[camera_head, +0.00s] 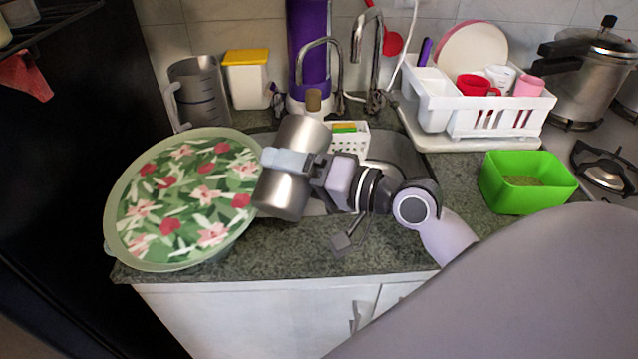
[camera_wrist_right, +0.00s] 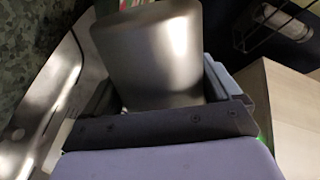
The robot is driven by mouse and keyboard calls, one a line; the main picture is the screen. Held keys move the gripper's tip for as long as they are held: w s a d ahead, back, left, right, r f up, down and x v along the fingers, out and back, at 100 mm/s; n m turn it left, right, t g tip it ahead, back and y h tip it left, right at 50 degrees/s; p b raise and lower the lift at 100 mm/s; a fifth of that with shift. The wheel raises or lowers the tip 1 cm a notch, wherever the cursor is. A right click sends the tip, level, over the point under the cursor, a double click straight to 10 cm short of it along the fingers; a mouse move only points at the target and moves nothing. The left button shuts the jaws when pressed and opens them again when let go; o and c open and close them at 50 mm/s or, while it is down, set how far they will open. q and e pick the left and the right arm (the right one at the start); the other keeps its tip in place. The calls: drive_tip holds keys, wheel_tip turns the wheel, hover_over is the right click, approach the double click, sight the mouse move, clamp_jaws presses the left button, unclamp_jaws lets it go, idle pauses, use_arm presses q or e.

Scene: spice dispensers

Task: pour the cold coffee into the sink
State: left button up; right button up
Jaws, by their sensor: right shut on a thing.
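My right gripper (camera_head: 305,165) is shut on a shiny metal cup (camera_head: 284,195) and holds it above the left part of the sink. The cup is tilted, and its inside is hidden, so I cannot tell whether coffee is in it or flowing out. The cup (camera_wrist_right: 160,50) fills the middle of the right wrist view, between the fingers. The steel sink (camera_head: 395,150) is partly hidden behind my right arm and the cup. My left gripper is not in view.
A large floral tray (camera_head: 180,200) lies left of the cup. Taps (camera_head: 366,50) rise behind the sink. A white dish rack (camera_head: 500,115) and a green box (camera_head: 527,182) stand to the right. A white basket (camera_head: 350,140) sits behind the gripper.

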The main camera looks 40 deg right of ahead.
drive_tip(key=shift+f+m, duration=0.15)
drive_tip(key=shift+m, duration=0.75)
idle(0.3)
drive_tip(key=shift+w+d+m+g+y+p, duration=0.3)
drive_tip(key=shift+w+d+m+p, duration=0.25)
drive_tip(key=shift+d+m+p, duration=0.25)
drive_tip(key=shift+w+d+f+m, duration=0.1)
drive_tip(key=shift+f+m, duration=0.25)
drive_tip(key=shift+f, duration=0.15)
drive_tip(key=shift+w+d+f+m, duration=0.1)
drive_tip(key=shift+f+m, duration=0.25)
drive_tip(key=shift+f, duration=0.1)
idle(0.4)
drive_tip(key=shift+d+f+m, duration=0.15)
drive_tip(key=shift+d+m, duration=0.1)
drive_tip(key=shift+m, duration=0.25)
